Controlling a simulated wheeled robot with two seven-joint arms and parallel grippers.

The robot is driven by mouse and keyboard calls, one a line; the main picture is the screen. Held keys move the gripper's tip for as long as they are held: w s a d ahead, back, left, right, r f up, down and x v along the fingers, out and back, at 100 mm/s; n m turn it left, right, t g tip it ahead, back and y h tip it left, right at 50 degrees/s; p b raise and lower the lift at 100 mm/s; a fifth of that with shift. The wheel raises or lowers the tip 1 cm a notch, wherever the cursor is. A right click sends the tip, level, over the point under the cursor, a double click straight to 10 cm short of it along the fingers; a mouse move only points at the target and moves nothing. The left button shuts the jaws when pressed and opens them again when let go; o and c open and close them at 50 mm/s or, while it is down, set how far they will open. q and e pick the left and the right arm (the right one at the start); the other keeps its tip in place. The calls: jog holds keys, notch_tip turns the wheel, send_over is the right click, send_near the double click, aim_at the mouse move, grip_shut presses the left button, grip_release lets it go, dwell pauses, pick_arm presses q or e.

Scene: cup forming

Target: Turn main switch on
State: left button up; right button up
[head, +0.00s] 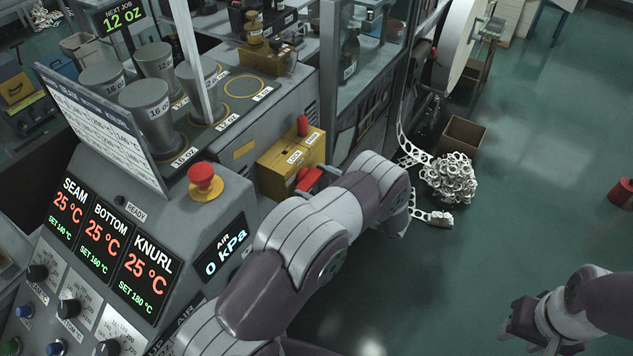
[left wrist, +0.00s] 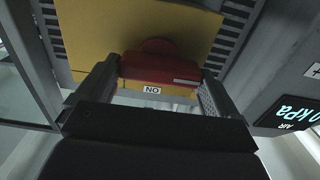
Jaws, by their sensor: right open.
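The main switch is a red handle (head: 308,179) on the front of a yellow box (head: 281,168) at the machine's side. In the left wrist view the red handle (left wrist: 160,68) lies between the two fingers of my left gripper (left wrist: 158,82), which appear to touch its sides. An ON label (left wrist: 152,90) shows upside down just below the handle there. In the head view my left arm hides most of the left gripper. My right gripper (head: 528,328) is open and empty at the lower right, far from the switch.
A red emergency button (head: 204,179) and an AIR display (head: 224,250) reading 0 kPa stand left of the box. Heater displays (head: 103,236) read 25 °C. Metal cups (head: 150,108) stand on the machine top. Scrap rings (head: 452,178) lie on the floor; floor to the right is mostly clear.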

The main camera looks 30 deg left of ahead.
pick_arm(q)
jog(key=shift+r, duration=0.1)
jog(key=shift+c, duration=1.3)
jog(key=shift+w+m, duration=0.1)
jog(key=shift+m, duration=0.2)
jog(key=m+b, duration=0.1)
jog(key=m, duration=0.1)
jog(key=shift+m+b, duration=0.35)
jog(key=shift+m, duration=0.05)
jog(key=m, duration=0.2)
jog(key=m+b, duration=0.1)
jog(key=m, duration=0.2)
jog(key=shift+w+r+m, duration=0.15)
jog(key=shift+w+m, duration=0.05)
jog(key=shift+m, duration=0.1)
jog(key=m, duration=0.4)
jog(key=shift+w, duration=0.15)
jog(key=shift+m, duration=2.4)
jog(key=shift+w, duration=0.1)
